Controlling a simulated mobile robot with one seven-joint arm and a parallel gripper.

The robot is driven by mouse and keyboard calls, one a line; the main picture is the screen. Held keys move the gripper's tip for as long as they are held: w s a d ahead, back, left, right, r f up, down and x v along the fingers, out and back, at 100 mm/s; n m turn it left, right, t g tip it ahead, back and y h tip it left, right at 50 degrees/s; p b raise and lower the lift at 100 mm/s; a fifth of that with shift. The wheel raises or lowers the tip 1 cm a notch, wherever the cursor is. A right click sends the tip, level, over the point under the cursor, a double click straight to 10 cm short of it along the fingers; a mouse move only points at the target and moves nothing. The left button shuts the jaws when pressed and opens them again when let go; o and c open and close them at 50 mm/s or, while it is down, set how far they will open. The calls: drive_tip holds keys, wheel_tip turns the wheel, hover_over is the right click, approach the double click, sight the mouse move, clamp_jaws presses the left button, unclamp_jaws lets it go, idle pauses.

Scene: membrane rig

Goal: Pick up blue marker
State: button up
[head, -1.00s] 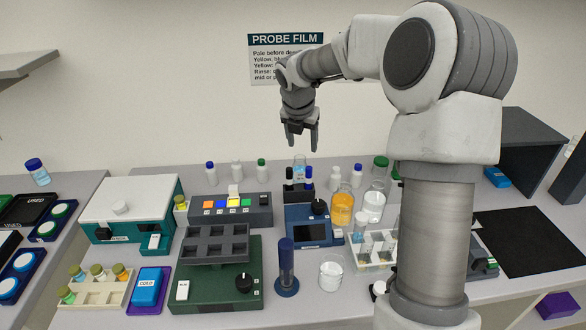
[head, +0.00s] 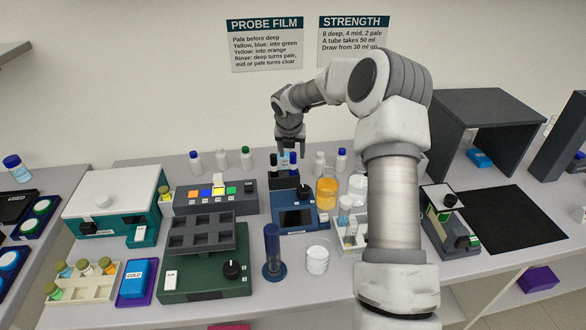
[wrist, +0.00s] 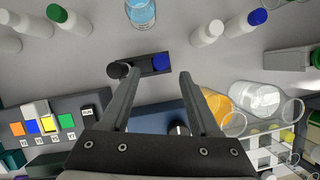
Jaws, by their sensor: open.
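The blue marker (wrist: 160,62) stands in a dark holder (wrist: 141,68) beside a black marker (wrist: 118,70). In the wrist view its blue cap lies between and just beyond my fingertips. In the head view the blue marker (head: 294,158) and black marker (head: 273,161) stand behind the blue device, with my gripper (head: 290,148) above them. My gripper (wrist: 158,80) is open and empty, its fingers pointing down. The fingers partly cover the markers in the head view. I cannot tell the exact height left between fingertips and cap.
A blue device (head: 297,215) stands in front of the holder. An orange-filled beaker (head: 327,190) is close on its right. White capped bottles (head: 221,160) stand at the back. A block with coloured buttons (head: 190,201) is to the left.

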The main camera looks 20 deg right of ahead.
sight(293, 155)
drive_tip(key=shift+p+x, duration=0.35)
drive_tip(key=shift+x, duration=2.35)
drive_tip(key=shift+w+d+r, duration=0.1)
drive_tip(key=shift+w, duration=0.05)
clamp_jaws()
